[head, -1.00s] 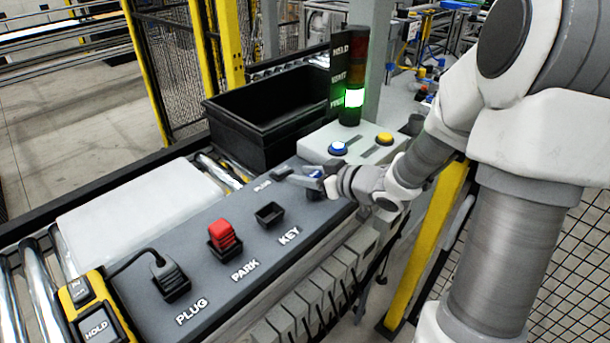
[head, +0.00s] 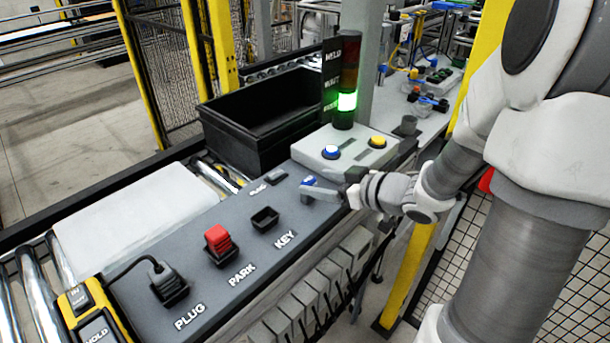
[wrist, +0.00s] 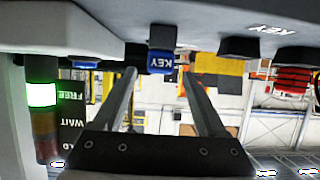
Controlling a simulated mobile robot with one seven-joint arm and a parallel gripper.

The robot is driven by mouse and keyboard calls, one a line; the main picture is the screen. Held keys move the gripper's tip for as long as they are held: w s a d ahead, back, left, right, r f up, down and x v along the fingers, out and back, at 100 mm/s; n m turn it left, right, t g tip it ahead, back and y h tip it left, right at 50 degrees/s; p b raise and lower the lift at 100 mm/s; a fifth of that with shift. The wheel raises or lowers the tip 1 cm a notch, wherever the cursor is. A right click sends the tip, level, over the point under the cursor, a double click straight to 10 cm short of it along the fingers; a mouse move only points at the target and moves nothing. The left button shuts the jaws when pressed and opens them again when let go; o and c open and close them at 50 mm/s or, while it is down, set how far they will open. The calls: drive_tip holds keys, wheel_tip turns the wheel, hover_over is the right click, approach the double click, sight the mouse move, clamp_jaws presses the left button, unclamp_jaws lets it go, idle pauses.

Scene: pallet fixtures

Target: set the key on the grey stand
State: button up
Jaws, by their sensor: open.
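The blue key (head: 308,184) stands on the dark console, near its right end. In the wrist view the key (wrist: 161,62) shows its KEY label upside down, and a dark block adjoins it. My gripper (head: 322,193) reaches in from the right at the key. In the wrist view my gripper (wrist: 158,75) is open, with the key seen between the fingertips. Whether the fingers touch it, I cannot tell. A small grey stand (head: 406,126) is on the bench behind my arm, with nothing visible on it.
An empty black socket (head: 265,220) sits above the KEY label. A red block (head: 218,240) and a cabled plug (head: 166,283) stand on the console. A button box (head: 345,147), a green-lit signal tower (head: 346,102) and a black bin (head: 262,125) are behind.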

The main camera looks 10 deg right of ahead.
drive_tip(key=v, duration=0.5)
drive_tip(key=shift+p, duration=0.4)
